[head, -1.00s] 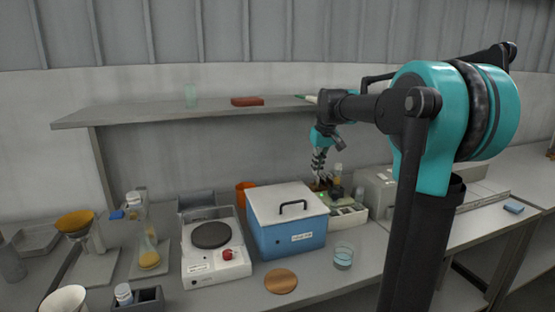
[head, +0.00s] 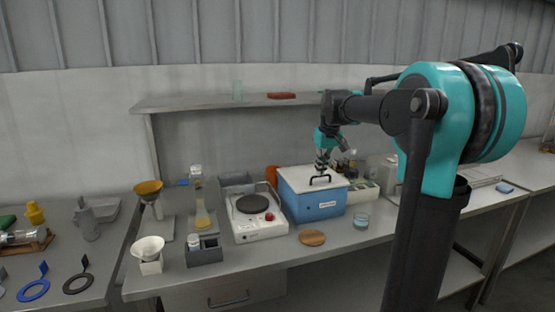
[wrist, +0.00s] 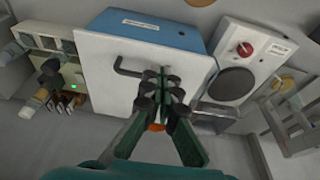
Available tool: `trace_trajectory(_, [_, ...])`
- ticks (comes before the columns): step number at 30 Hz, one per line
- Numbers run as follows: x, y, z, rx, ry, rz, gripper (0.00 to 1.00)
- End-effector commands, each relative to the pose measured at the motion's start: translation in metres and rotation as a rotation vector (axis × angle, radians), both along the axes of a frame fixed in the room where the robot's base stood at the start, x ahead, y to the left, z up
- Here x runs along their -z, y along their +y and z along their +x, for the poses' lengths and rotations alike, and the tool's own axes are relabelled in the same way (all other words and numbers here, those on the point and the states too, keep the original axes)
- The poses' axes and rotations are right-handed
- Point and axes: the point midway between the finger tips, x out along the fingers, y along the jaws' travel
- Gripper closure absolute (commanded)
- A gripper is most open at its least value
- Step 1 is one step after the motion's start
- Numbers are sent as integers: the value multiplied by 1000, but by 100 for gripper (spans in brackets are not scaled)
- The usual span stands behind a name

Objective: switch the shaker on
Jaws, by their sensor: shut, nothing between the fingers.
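My gripper (head: 321,172) is shut and empty, pointing down over the white lid of a blue box (head: 318,205), close to the lid's black handle (head: 320,180). In the wrist view the shut fingers (wrist: 165,80) cover part of the lid beside the handle (wrist: 125,68); contact cannot be told. Left of the box stands a white device with a dark round plate (head: 252,204) and a red knob (head: 269,216). In the wrist view a small unit with a green light (wrist: 72,82) lies beyond the lid. The labels are unreadable, so I cannot tell which device is the shaker.
A shelf (head: 200,105) runs along the wall above the bench. A white compartment tray (head: 362,192) and bottles stand right of the box. A wooden disc (head: 312,238) and a glass dish (head: 361,220) lie in front. Funnels and a flask (head: 202,215) stand at left.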

Motion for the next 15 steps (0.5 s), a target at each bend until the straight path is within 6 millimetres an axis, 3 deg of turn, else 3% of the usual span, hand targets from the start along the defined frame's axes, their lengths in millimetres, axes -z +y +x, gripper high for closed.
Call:
trace_trajectory(8, [23,-5,-22,30,-8,0,100])
trace_trajectory(15, [60,-12,-58,74,-22,1,100])
